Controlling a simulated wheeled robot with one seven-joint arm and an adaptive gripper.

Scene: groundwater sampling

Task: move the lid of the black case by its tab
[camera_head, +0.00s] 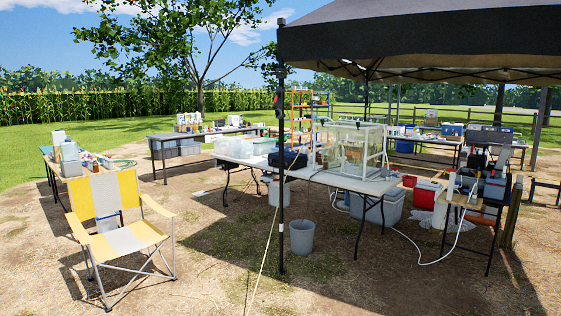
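A dark box-like thing (293,160) sits on the white folding table (350,180) under the canopy, beside the canopy pole. More dark case-like things (478,158) stand on and around the wooden bench at the right. They are too small and far to tell which is the black case, or to make out a lid or tab. My gripper is not in view.
A yellow and white folding chair (122,224) stands at the front left. A canopy pole (281,215) and a slanting guy rope (262,252) stand before the white table. Grey buckets (302,238) and a pale hose (430,262) lie near it. Bare ground is open at front centre.

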